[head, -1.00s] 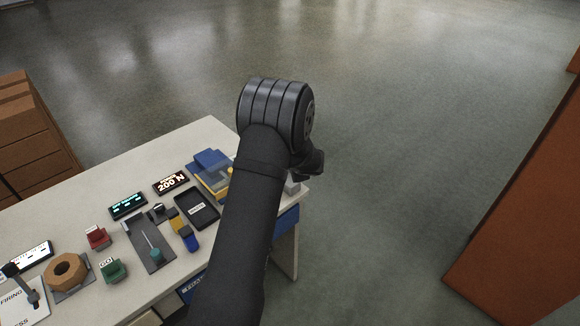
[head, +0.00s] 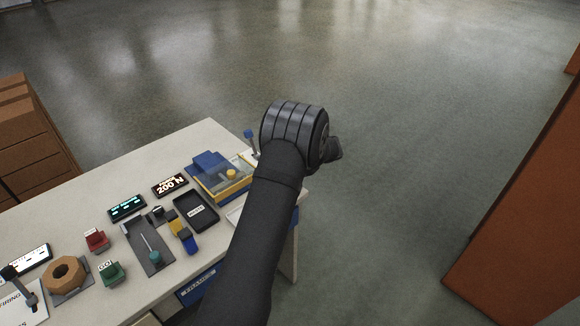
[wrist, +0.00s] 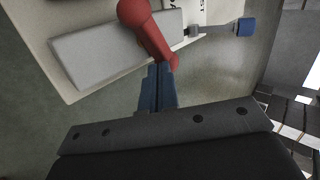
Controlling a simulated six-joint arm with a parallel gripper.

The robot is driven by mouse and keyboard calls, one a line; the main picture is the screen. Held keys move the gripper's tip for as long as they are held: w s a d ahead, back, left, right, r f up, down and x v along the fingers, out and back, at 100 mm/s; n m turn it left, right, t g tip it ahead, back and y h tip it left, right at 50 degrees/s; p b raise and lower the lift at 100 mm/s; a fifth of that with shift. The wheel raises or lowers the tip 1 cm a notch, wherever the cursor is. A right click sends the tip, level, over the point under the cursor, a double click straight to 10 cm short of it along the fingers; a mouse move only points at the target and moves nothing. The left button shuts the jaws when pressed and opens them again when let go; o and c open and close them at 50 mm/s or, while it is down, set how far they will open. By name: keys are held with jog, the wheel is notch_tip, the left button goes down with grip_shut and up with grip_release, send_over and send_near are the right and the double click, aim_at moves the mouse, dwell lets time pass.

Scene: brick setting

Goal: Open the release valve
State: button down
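In the wrist view, a red lever (wrist: 152,36) with a round ball end lies across a pale grey block (wrist: 100,50). It may be the release valve handle; no label on it can be read. My gripper (wrist: 157,70) shows as two blue fingers pressed side by side, with no visible gap. Their tips are right at the lower end of the red lever; I cannot tell if they touch it. Nothing shows held between them. In the head view my arm hides the gripper and the red lever.
A blue-tipped lever (wrist: 246,26) stands to the right of the red one; a blue-knobbed lever (head: 249,134) shows beside my arm. The bench (head: 75,200) also holds a yellow-framed box (head: 222,182), a dark tray (head: 196,211) and a hex nut (head: 65,273). Open floor lies to the right.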

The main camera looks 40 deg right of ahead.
jog(key=n+y, duration=0.1)
jog(key=w+n+y, duration=0.1)
jog(key=shift+d+f+n+g, duration=0.1)
jog(key=shift+d+n+g, duration=0.2)
jog(key=shift+d+n, duration=0.1)
jog(key=n+y, duration=0.1)
jog(key=w+n+g+y, duration=0.1)
jog(key=n, duration=0.1)
jog(key=shift+w+y, duration=0.1)
jog(key=shift+y, duration=0.2)
jog(key=shift+w+a, duration=0.1)
jog(key=shift+w, duration=0.7)
jog(key=shift+w+a, duration=0.1)
jog(key=shift+w, duration=0.15)
jog(key=v, duration=1.7)
jog(key=shift+r, duration=0.35)
jog(key=x, duration=1.3)
jog(key=shift+f, duration=0.4)
